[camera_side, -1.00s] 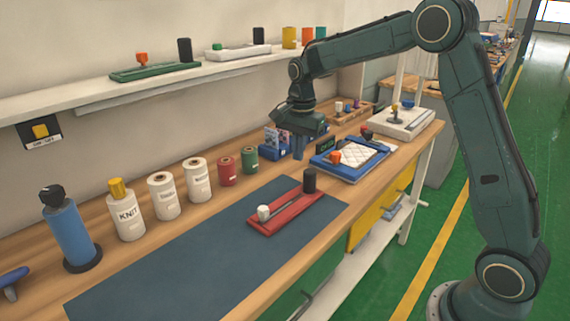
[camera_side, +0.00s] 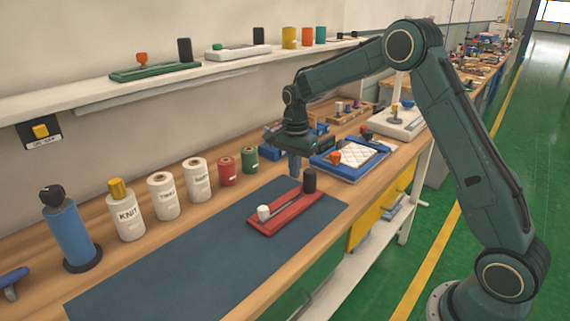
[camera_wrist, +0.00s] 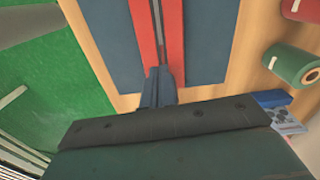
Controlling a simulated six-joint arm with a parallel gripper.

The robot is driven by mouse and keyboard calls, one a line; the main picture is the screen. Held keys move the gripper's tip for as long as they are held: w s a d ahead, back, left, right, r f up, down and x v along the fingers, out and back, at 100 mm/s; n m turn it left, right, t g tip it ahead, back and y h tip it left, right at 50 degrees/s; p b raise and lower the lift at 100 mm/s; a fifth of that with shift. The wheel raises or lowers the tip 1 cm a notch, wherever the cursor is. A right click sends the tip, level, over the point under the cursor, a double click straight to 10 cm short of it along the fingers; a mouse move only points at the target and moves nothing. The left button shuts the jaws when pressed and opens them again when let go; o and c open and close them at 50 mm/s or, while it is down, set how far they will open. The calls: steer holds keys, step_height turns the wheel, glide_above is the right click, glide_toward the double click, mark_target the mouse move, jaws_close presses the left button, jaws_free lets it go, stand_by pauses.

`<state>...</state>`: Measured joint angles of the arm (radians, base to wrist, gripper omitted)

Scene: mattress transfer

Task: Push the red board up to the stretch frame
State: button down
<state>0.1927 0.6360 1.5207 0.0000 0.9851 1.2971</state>
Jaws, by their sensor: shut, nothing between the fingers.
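The red board (camera_side: 287,214) lies on the dark blue mat. The stretch frame (camera_side: 340,172) is a blue frame holding a white quilted pad, a short gap beyond the board. My gripper (camera_side: 295,174) is shut and empty, pointing down low behind the board's far end, left of the frame. In the wrist view, its fingertips (camera_wrist: 160,73) overlap the end of the red board (camera_wrist: 174,30); I cannot tell whether they touch it. The wrist view does not show the frame.
A green spool (camera_side: 250,160), a red spool (camera_side: 227,171) and several white cones stand along the back of the bench. A blue holder (camera_side: 270,151) is behind my gripper. An orange knob (camera_side: 335,157) stands on the frame. The mat (camera_side: 190,258) is clear toward the left.

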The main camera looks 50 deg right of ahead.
mark_target(302, 195)
step_height(302, 195, down, 7)
steer(key=shift+r, duration=0.2)
steer(key=shift+d, duration=1.1)
steer(key=shift+w+d, duration=0.15)
steer(key=shift+d, duration=0.75)
steer(key=d, duration=1)
steer(key=shift+w+d, duration=0.25)
steer(key=shift+w, duration=0.15)
